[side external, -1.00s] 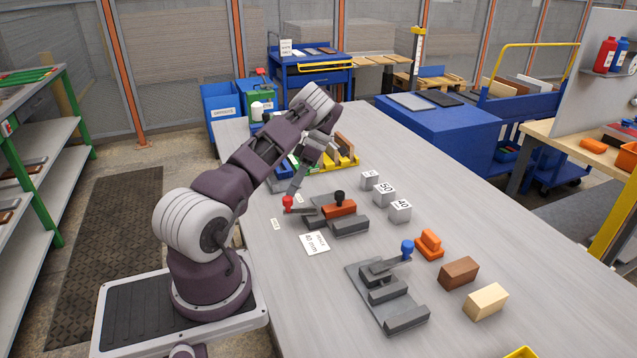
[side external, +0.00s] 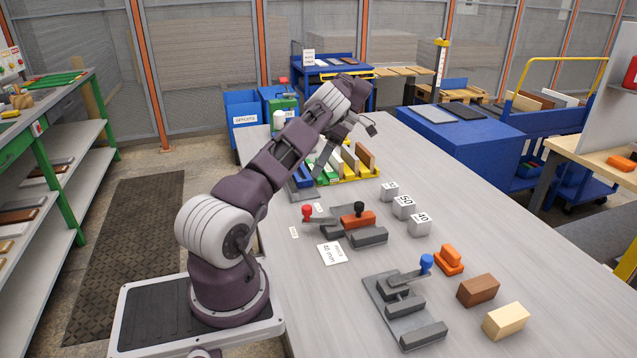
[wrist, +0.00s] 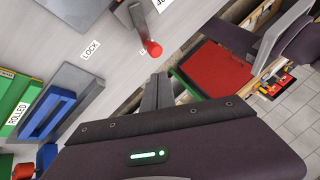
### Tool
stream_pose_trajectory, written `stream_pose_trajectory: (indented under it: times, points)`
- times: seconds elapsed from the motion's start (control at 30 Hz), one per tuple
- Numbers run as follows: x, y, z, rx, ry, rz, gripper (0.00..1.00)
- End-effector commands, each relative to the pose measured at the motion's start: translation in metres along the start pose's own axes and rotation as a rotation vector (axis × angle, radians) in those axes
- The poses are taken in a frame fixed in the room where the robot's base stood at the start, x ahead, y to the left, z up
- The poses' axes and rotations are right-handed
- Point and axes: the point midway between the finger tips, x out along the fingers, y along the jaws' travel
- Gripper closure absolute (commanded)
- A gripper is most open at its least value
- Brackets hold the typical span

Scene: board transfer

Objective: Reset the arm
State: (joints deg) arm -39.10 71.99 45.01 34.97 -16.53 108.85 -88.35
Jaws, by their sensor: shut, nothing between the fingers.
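My gripper (wrist: 157,90) is shut and empty in the wrist view, its fingers side by side above the bench. In the side view my gripper (side external: 321,163) is raised over the bench near the upright coloured boards, partly hidden by my wrist. The lever with a red knob (side external: 307,212) stands below and apart from it; the knob also shows in the wrist view (wrist: 154,49), beyond the fingertips. That lever belongs to a grey fixture (side external: 370,236) carrying an orange block (side external: 352,221) with a black knob. A second grey fixture (side external: 385,310) has a blue-knobbed lever (side external: 426,262).
Grey numbered cubes (side external: 403,206) stand on the bench beyond the fixtures. An orange piece (side external: 448,261), a brown block (side external: 478,290) and a cream block (side external: 506,320) stand nearer. A yellow rack (side external: 373,172) of boards is behind.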

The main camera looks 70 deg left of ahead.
Motion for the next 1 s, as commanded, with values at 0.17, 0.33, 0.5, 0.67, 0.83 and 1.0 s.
stream_pose_trajectory:
  times: [0.17,0.33,0.5,0.67,0.83,1.0]
  points:
    - [-0.006,-0.003,-0.003,0.0,0.0,0.001,1.0]
    - [-0.005,-0.003,-0.003,0.0,0.0,0.001,1.0]
    - [-0.005,-0.003,-0.003,0.0,0.0,0.001,1.0]
    - [-0.032,-0.018,0.0,0.078,-0.051,0.056,1.0]
    - [-0.11,-0.102,0.019,0.491,-0.194,0.291,1.0]
    - [-0.143,-0.234,0.043,1.08,-0.207,0.602,1.0]
